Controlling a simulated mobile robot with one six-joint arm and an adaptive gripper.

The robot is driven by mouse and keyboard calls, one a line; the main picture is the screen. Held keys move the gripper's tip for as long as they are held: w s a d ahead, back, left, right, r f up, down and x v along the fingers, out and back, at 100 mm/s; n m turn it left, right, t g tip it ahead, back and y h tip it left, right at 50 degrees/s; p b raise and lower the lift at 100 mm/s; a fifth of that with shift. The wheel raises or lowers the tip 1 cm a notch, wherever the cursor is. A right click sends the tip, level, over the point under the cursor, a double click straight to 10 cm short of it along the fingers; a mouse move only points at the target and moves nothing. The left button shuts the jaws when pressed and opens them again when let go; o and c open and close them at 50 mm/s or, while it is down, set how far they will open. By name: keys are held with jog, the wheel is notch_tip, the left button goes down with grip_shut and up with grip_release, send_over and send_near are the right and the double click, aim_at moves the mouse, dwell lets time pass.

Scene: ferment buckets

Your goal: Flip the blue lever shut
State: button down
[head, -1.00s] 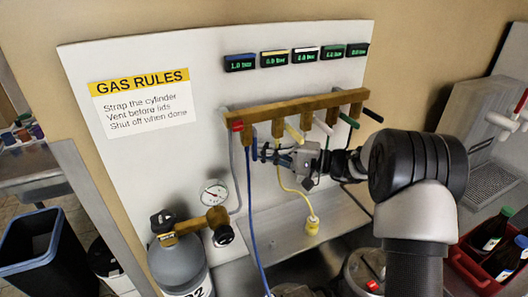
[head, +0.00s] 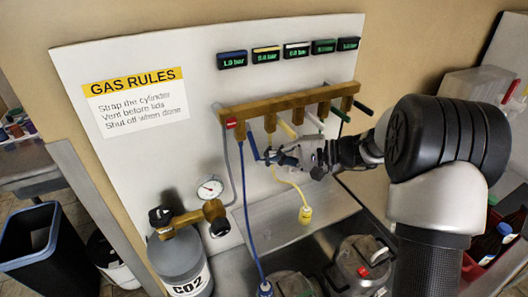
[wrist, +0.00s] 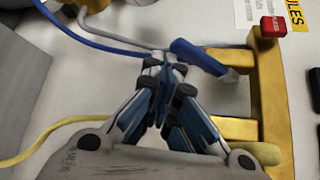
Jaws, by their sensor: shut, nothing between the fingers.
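The blue lever (head: 252,146) hangs down at an angle from the left end of the brass manifold (head: 290,104). In the wrist view the blue lever (wrist: 198,57) slants from its brass valve, with its free end near my fingertips. My gripper (head: 268,158) is beside the lever's lower end, on its right in the head view. In the wrist view my gripper (wrist: 166,62) is shut and empty, its tips just short of the lever's end. I cannot tell whether they touch it.
The yellow lever (head: 287,129), white lever (head: 314,119), green lever (head: 340,114) and black lever (head: 363,107) line the manifold to the right. A blue hose (head: 247,205) and yellow hose (head: 290,183) hang below. A pressure gauge (head: 210,188) and CO2 cylinder (head: 182,260) stand lower left.

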jog(key=shift+s+d+r+p, duration=0.3)
jog(key=shift+s+r, duration=0.45)
jog(key=shift+s, duration=0.1)
jog(key=shift+r, duration=0.1)
jog(key=shift+d, duration=0.1)
jog(key=v, duration=1.2)
jog(key=shift+r, duration=0.15)
